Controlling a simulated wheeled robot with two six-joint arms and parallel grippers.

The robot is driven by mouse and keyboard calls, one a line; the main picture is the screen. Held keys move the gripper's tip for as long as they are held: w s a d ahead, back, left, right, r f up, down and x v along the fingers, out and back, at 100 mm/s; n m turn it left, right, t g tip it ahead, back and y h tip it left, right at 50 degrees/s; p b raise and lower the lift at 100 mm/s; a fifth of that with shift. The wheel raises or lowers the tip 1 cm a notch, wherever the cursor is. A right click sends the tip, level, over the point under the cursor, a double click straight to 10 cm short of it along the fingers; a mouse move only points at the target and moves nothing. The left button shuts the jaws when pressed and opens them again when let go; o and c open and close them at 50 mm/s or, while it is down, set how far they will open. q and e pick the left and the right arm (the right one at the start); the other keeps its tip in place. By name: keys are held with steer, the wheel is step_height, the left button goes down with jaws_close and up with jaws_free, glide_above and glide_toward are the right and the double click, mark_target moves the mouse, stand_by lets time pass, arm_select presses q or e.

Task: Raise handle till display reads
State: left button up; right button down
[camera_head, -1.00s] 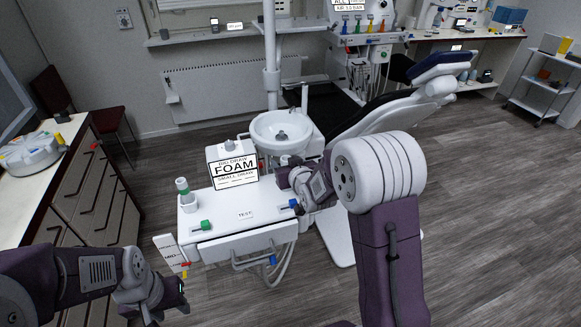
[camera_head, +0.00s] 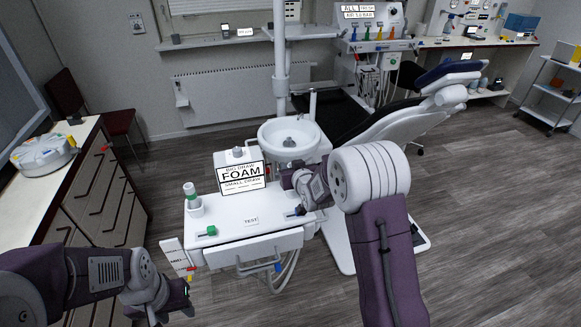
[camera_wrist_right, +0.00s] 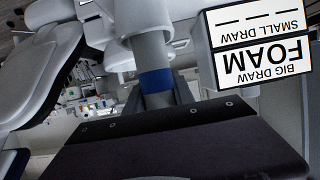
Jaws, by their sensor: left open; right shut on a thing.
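A white sign box reading BIG DRAW, FOAM, SMALL DRAW (camera_head: 242,176) stands on the white unit (camera_head: 225,222). Its face shows short dashes beside the draw labels; no number is legible. It is upside down in the right wrist view (camera_wrist_right: 262,45). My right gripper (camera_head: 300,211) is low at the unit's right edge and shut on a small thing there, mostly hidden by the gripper. The right wrist view shows a grey part with a blue band (camera_wrist_right: 156,81) just beyond my dark gripper body. My left gripper (camera_head: 186,291) is open and empty, left of the unit's front.
A green-topped tube (camera_head: 190,192), a green lever (camera_head: 211,231) and a TEST label (camera_head: 251,221) are on the unit. A white basin (camera_head: 289,137) stands behind, a dental chair (camera_head: 405,118) right. A drawer cabinet (camera_head: 95,190) is left. Floor at right is clear.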

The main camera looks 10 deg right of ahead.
steer(key=shift+r+p, duration=1.15)
steer(key=shift+r, duration=0.8)
stand_by(6.0)
